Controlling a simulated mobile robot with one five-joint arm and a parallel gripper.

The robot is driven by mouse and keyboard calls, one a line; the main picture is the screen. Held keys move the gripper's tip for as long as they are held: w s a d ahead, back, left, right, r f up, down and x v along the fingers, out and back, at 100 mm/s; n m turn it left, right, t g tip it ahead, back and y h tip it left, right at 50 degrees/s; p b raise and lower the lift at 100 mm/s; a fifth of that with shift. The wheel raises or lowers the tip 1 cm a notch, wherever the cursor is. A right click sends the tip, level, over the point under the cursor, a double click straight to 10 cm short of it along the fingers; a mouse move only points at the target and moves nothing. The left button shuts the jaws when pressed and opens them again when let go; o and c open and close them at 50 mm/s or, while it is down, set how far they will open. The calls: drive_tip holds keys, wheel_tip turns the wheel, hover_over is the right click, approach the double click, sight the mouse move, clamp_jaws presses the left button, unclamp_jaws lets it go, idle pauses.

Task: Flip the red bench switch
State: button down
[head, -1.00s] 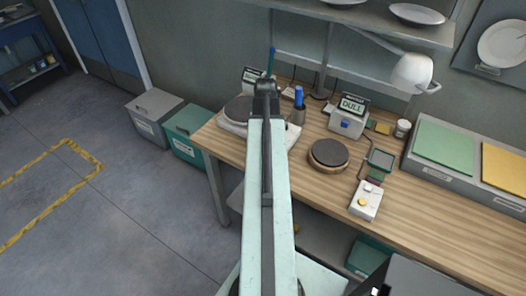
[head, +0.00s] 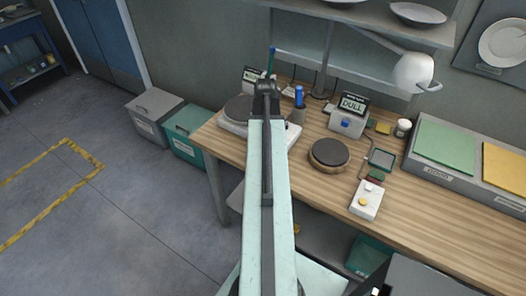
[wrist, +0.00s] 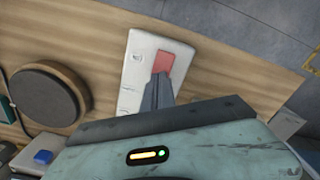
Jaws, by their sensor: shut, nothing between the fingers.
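The red switch (wrist: 164,62) is a red rocker set in a white box (wrist: 134,72) that lies on the wooden bench. It shows in the wrist view just ahead of my gripper (wrist: 161,77). The grey fingers are shut and empty. Their tips overlap the lower part of the red rocker in the picture. I cannot tell whether they touch it or hover over it. Which way the rocker is tilted is unclear. In the head view my arm hides the red switch and the fingers.
A dark round disc (head: 328,153) stands near the switch box. A display unit (head: 347,121) reading DULL, with a blue button, is behind it. A white box (head: 367,200) with a yellow knob is farther right. The bench's front edge (wrist: 257,60) is close to the switch box.

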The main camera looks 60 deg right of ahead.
drive_tip(key=shift+f+b, duration=0.65)
drive_tip(key=shift+f, duration=0.05)
drive_tip(key=shift+r, duration=0.1)
wheel_tip(320, 180, up, 7)
drive_tip(key=p, duration=0.7)
idle(0.3)
